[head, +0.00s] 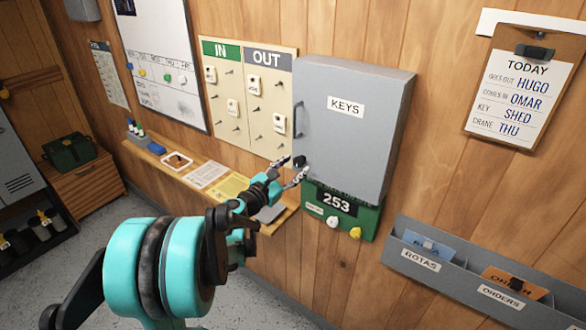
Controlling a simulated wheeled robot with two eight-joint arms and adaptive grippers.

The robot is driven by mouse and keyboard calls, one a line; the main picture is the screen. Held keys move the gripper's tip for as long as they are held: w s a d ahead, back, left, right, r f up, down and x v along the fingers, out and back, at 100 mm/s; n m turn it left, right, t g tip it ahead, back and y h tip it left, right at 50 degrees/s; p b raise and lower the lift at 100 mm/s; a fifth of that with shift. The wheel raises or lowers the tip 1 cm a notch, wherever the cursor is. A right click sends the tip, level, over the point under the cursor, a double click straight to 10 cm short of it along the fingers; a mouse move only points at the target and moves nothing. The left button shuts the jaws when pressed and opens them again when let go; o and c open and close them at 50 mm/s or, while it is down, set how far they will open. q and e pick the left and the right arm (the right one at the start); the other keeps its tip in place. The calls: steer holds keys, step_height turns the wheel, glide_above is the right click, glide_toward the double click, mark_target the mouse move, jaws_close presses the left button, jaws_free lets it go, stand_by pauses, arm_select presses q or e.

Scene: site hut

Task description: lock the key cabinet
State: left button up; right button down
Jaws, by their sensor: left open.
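The grey key cabinet (353,118) with a "KEYS" label hangs on the wood wall, its door closed. A vertical handle (298,119) sits on the door's left side. A small dark knob or lock (300,161) shows near the door's lower left corner. My left gripper (292,168) is open, its fingertips at or just in front of this dark piece. I cannot tell whether they touch it. My right gripper is not in view.
An IN/OUT board (262,120) is to the left. A narrow shelf (150,161) with papers runs below it. A grey wall rack (455,275) and a clipboard (522,95) are at right.

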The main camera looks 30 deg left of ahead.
arm_select(q)
jaws_close()
steer(key=shift+m, duration=0.4)
steer(key=m, duration=0.3)
steer(key=shift+m+b, duration=0.3)
steer(key=shift+m, duration=0.1)
steer(key=m, duration=0.9)
steer(key=shift+b, duration=0.3)
steer(key=m, duration=0.4)
steer(key=shift+r, duration=0.1)
steer(key=shift+m, duration=0.4)
